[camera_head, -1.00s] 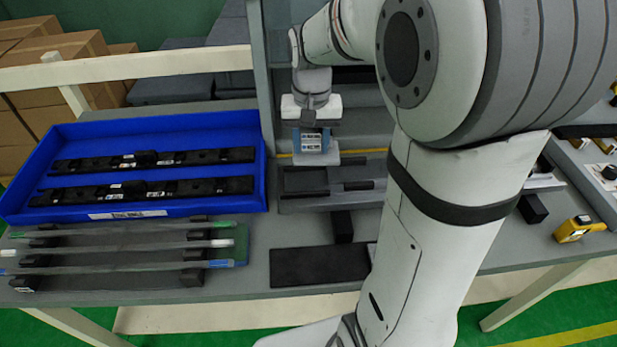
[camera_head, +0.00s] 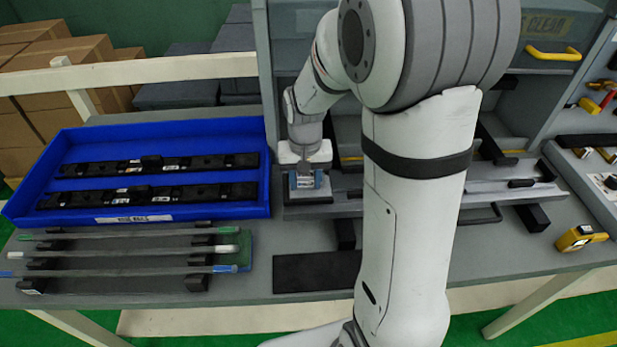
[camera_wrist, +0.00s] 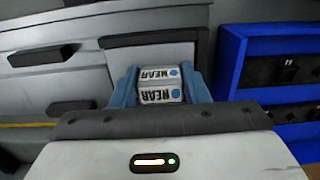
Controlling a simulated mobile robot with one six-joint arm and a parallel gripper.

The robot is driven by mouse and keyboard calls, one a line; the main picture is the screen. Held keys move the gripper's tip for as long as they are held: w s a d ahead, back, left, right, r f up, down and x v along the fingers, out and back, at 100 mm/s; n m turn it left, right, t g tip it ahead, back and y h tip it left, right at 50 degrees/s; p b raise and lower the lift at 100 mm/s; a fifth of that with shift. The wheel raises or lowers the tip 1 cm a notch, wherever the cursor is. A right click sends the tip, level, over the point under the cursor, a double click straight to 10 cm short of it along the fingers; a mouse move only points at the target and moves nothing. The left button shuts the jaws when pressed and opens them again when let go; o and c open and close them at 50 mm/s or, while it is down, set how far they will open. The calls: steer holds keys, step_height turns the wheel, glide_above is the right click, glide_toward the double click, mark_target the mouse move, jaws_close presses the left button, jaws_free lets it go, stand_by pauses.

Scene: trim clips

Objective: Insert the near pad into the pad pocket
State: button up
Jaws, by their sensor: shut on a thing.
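The near pad (camera_wrist: 160,85) is a grey-white block with two labels reading NEAR and blue dots. It sits between the blue fingers of my gripper (camera_wrist: 160,92) in the wrist view, which is shut on it. In the head view my gripper (camera_head: 308,182) points down over the left end of a long grey fixture (camera_head: 420,202). The pad is low over or in that end; I cannot tell whether it touches the bottom. A dark recess edge (camera_wrist: 150,37) shows just beyond the pad in the wrist view. The pocket itself is mostly hidden by the pad and my gripper.
A blue tray (camera_head: 130,214) with dark strips lies to the left. Several rods (camera_head: 120,253) rest on black supports in front of it. A dark mat (camera_head: 312,272) lies at the front, and a yellow tape measure (camera_head: 580,237) at the right. Grey shelving stands behind.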

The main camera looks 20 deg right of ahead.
mark_target(305, 177)
steer(key=shift+f, duration=0.15)
steer(key=o, duration=1)
step_height(305, 177, up, 11)
steer(key=s+d+n+t, duration=0.1)
steer(key=s+n+t, duration=0.1)
steer(key=s, duration=1.4)
steer(key=shift+r+t, duration=0.35)
steer(key=shift+t, duration=0.15)
